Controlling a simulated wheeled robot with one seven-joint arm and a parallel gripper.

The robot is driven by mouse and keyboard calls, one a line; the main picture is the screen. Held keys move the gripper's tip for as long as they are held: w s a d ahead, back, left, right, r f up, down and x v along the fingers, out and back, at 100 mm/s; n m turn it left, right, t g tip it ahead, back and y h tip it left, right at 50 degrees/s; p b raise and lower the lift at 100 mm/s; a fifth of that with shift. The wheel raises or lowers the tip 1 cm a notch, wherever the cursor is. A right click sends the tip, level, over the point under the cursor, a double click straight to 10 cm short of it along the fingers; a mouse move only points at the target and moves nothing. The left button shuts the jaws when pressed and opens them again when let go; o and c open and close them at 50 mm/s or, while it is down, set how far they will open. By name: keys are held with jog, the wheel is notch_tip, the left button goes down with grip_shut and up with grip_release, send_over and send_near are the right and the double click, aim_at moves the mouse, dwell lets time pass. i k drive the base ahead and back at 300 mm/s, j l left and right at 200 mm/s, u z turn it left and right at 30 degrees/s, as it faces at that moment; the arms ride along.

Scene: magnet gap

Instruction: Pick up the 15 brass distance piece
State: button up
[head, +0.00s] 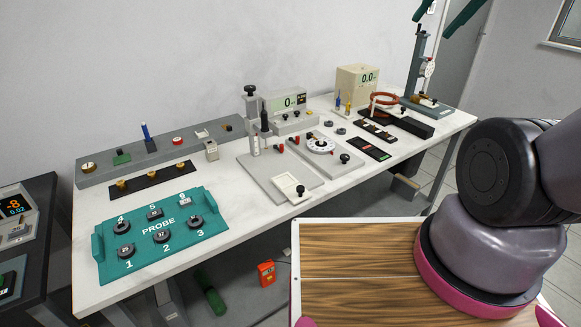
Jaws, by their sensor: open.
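Small brass pieces stand in a row on a black strip (165,183) at the left of the white bench. One is at the left end (122,185), one in the middle (148,178) and one at the right end (180,166). Their markings are too small to read, so I cannot tell which is the 15 distance piece.
A teal PROBE tray (208,243) with numbered round places lies in front of the strip. A grey raised shelf (105,178) with small parts runs behind it. A grey stand plate (262,181) is to the right. Bare white bench top (225,186) lies between.

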aim_at(180, 166)
jog(key=u, duration=1.25)
